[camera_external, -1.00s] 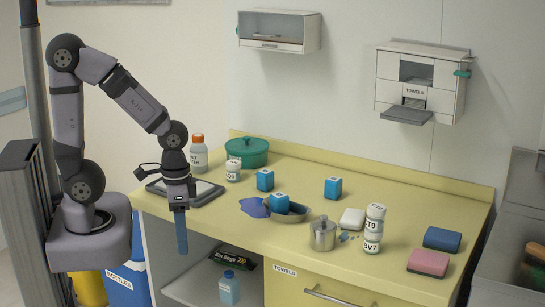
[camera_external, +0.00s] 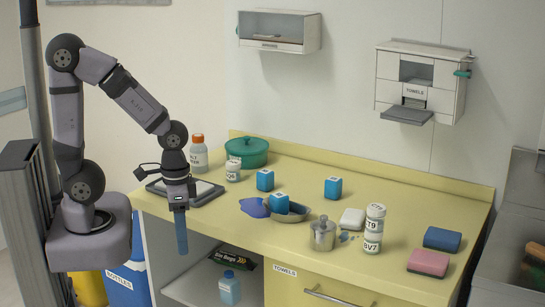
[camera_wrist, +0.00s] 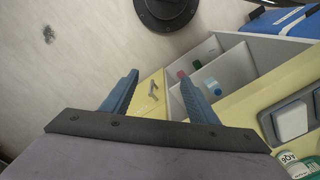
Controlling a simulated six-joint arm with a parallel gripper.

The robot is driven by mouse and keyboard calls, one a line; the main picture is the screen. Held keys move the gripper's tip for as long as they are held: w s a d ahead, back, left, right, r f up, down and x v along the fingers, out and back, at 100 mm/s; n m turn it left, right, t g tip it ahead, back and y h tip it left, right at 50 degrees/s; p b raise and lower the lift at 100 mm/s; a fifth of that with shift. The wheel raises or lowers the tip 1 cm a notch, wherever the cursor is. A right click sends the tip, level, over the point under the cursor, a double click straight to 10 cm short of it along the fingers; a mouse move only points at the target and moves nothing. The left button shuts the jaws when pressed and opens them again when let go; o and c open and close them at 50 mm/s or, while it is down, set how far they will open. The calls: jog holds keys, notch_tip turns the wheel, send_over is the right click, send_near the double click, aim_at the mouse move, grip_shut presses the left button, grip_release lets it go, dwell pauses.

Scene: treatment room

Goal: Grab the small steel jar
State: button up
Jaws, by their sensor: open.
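The small steel jar (camera_external: 322,235) is a shiny round pot with a knobbed lid. It stands upright near the front edge of the yellow counter (camera_external: 400,281), just right of an oval metal dish (camera_external: 297,214). My gripper (camera_external: 182,250) hangs down in front of the counter's left end, well to the left of the jar. In the wrist view my gripper (camera_wrist: 160,95) has its two blue fingers spread apart with nothing between them. The jar does not show in the wrist view.
Blue cubes (camera_external: 265,180), a blue cloth-like item (camera_external: 255,207) and a white block (camera_external: 352,219) lie around the jar. A grey tray (camera_external: 207,195) and a green pot (camera_external: 247,152) are behind my gripper. Sponges (camera_external: 428,262) lie at the right.

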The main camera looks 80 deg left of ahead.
jog(key=shift+o, duration=0.7)
jog(key=o, duration=0.3)
